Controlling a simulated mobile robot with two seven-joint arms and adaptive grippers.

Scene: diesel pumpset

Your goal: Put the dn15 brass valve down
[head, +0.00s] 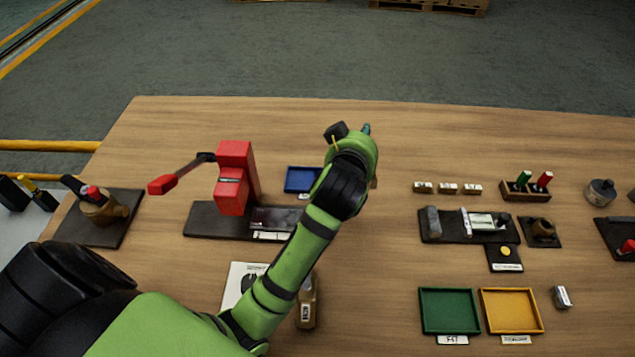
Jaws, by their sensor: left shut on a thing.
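My left gripper (350,140) is over the middle of the table, just right of the blue tray (300,179). My own wrist covers most of it, so its fingertips are hidden. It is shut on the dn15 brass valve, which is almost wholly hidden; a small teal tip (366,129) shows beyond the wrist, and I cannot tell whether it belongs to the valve. I cannot tell whether the valve touches the table. My right gripper is not in view.
A red press (234,178) with a long lever stands left of my arm. A brass-coloured labelled item (307,303) lies near my forearm. Green (449,311) and yellow (511,311) trays are at the front right. The wooden table's back strip (240,115) is clear.

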